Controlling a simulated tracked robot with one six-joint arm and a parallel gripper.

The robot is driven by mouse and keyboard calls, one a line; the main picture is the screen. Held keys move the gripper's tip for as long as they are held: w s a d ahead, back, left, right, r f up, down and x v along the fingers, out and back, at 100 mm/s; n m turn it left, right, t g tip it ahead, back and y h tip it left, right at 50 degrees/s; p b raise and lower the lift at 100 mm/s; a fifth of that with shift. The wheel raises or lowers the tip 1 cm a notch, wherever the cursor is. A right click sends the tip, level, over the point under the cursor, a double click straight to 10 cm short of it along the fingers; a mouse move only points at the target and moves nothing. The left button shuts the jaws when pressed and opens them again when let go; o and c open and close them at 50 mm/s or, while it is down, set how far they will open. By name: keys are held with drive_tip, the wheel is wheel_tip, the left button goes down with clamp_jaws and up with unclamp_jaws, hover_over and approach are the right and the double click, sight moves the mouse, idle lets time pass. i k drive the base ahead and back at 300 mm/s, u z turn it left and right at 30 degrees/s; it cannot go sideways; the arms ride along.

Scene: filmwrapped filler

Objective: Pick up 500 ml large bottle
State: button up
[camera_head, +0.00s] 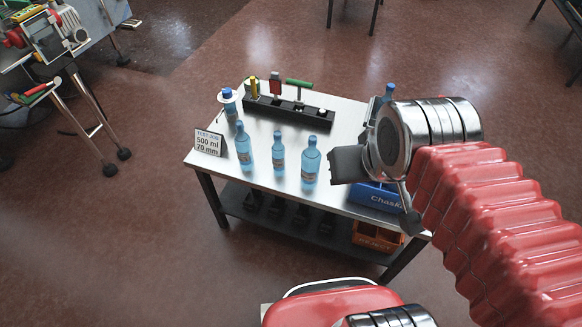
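Three blue bottles stand upright along the front of a metal-topped table (338,199): a left bottle (243,148), a smaller middle bottle (279,157) and a right bottle (310,166). The left and right ones look larger; their labels are too small to read. A sign (208,142) reading "500 ml 70 mm" stands beside the left bottle. My gripper (348,165) shows as dark plates beyond the silver wrist, to the right of the right bottle and apart from it in the picture. Its finger gap is not clear, and I see nothing held in it.
A black rack (288,112) with tools stands at the table's back. Another blue bottle (230,106) is at the back left, and one (388,92) is partly hidden behind my wrist. A blue crate (373,197) is at the right; an orange crate (377,238) is below.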

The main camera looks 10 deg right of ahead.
sight(311, 156)
drive_tip(key=u, duration=1.65)
drive_tip(key=i, duration=0.95)
